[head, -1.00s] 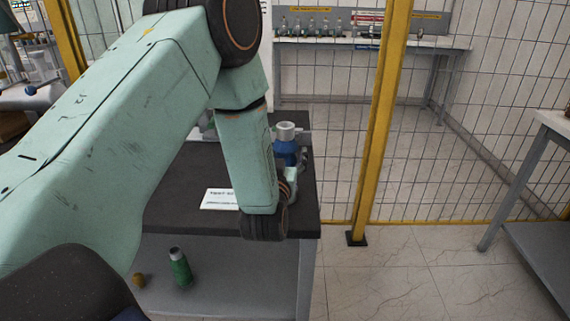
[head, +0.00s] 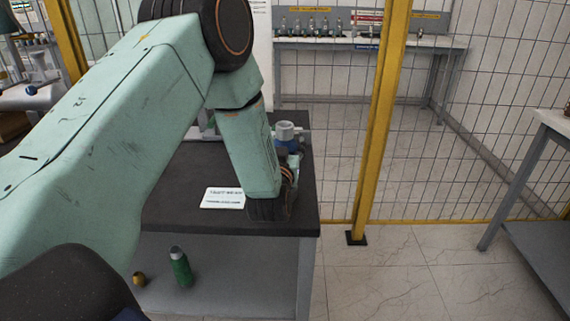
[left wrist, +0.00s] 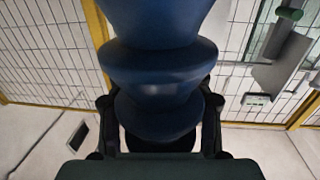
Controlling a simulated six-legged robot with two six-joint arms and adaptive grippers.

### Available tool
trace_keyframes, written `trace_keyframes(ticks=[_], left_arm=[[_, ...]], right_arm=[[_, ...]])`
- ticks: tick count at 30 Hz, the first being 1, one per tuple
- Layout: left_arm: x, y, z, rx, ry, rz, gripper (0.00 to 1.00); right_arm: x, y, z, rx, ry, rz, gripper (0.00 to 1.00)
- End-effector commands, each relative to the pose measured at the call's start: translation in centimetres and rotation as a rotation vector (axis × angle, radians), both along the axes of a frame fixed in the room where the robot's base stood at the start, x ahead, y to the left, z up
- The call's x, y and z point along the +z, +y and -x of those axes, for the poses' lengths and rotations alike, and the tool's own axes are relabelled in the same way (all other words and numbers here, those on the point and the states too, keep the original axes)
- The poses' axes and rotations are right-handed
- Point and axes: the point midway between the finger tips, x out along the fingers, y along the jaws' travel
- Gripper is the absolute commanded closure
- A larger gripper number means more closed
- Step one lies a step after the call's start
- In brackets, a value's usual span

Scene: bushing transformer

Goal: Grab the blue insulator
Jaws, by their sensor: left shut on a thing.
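The blue insulator (left wrist: 158,75) is a dark blue ribbed body that fills the middle of the left wrist view. My left gripper (left wrist: 160,118) has a dark finger on each side of its lower rib and is shut on it. In the head view, a small part of the blue insulator (head: 293,147) shows beside my left forearm, below a pale grey ring-shaped top. My left gripper is mostly hidden behind my wrist there. My right gripper is not in view.
A dark-topped table (head: 180,215) bears a white printed card (head: 223,198). A green cylinder (head: 181,267) and a small yellow-brown piece (head: 139,279) stand on its lower shelf. A yellow fence post (head: 380,130) with mesh stands to the right. Another table (head: 548,215) is at far right.

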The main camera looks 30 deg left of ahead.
Motion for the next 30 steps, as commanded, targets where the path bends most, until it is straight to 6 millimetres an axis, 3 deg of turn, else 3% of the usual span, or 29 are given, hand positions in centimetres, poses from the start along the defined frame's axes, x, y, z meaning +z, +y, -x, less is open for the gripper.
trace_keyframes(ticks=[12,30], left_arm=[[0.08,-0.02,-0.02,0.0,-0.002,-0.001,1.0],[-0.06,-0.04,0.05,-0.001,0.002,0.001,1.0]], right_arm=[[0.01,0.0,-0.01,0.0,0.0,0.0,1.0],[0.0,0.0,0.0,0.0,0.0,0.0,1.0]])
